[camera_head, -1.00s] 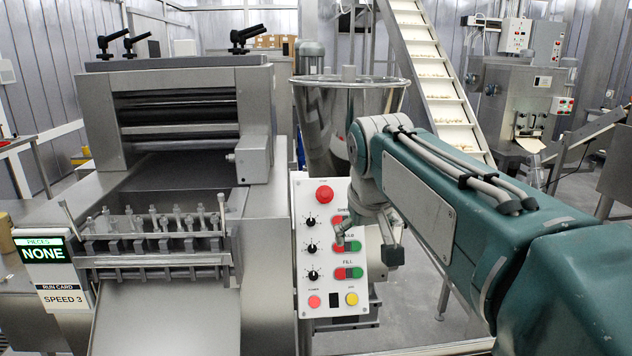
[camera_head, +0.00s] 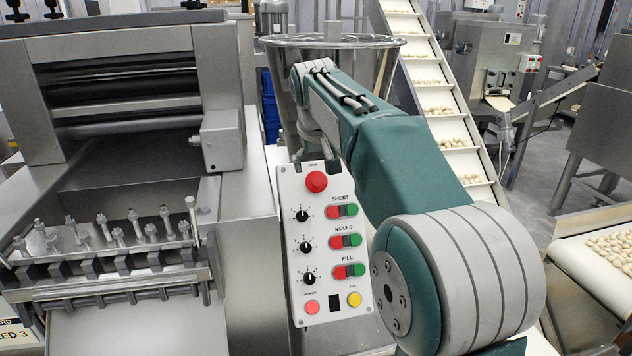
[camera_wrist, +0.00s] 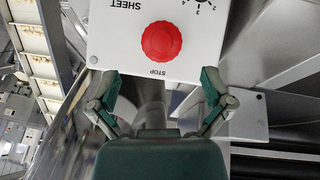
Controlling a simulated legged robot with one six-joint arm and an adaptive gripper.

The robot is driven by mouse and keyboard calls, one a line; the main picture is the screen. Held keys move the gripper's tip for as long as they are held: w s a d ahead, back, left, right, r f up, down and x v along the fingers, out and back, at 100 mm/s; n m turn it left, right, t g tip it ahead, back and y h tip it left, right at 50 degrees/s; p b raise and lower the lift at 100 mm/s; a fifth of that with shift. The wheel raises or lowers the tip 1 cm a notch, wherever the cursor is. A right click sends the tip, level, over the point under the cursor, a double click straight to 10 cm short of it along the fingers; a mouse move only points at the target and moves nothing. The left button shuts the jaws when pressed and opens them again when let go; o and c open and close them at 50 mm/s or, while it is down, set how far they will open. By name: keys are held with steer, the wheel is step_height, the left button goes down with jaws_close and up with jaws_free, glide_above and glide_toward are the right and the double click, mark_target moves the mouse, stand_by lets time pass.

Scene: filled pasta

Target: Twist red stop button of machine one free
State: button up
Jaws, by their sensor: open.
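The red stop button (camera_head: 316,182) is a round knob at the top of the white control panel (camera_head: 326,284), under a label ending in STOP. In the wrist view the panel appears upside down, with the red stop button (camera_wrist: 161,41) and the word STOP beneath it. My gripper (camera_wrist: 159,82) is open and empty, its two fingers spread on either side, at the panel's STOP edge. The button lies ahead between the finger lines, with a gap. In the head view my gripper (camera_head: 313,157) shows just above the button, partly hidden by my arm.
Black knobs and red-green button pairs labelled SHEET (camera_head: 342,211), MOULD (camera_head: 345,241) and FILL (camera_head: 348,271) sit below the stop button. A steel hopper (camera_head: 388,42) stands behind my arm. The roller machine (camera_head: 120,110) is left. A conveyor (camera_head: 430,80) carries pasta behind.

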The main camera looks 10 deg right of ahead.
mark_target(317, 180)
steer(key=x, duration=0.7)
steer(key=shift+w+a, duration=0.1)
steer(key=shift+a, duration=0.1)
steer(key=c, duration=1.1)
